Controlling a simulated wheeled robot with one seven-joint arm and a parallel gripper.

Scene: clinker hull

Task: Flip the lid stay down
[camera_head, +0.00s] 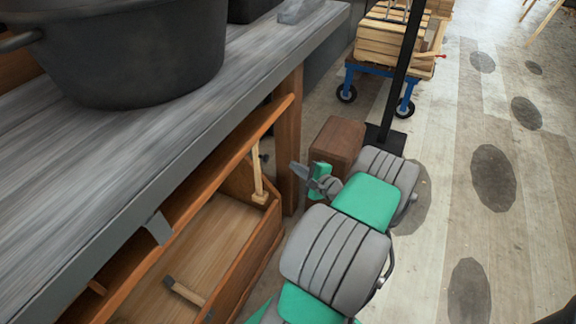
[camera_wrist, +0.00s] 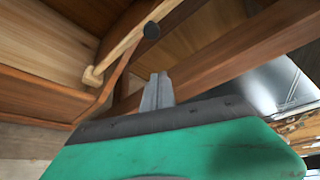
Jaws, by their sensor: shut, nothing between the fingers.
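The lid stay (camera_head: 257,172) is a slim, pale wooden bar. In the head view it stands nearly upright between the raised lid (camera_head: 195,192) and the right end of an open wooden box (camera_head: 268,238).
A grey worktop (camera_head: 190,120) with a big dark pot (camera_head: 130,55) overhangs the box. A wooden post (camera_head: 289,140) stands close to my gripper. A brown block (camera_head: 338,142) and a black pole (camera_head: 402,75) stand behind. The floor at right is clear.

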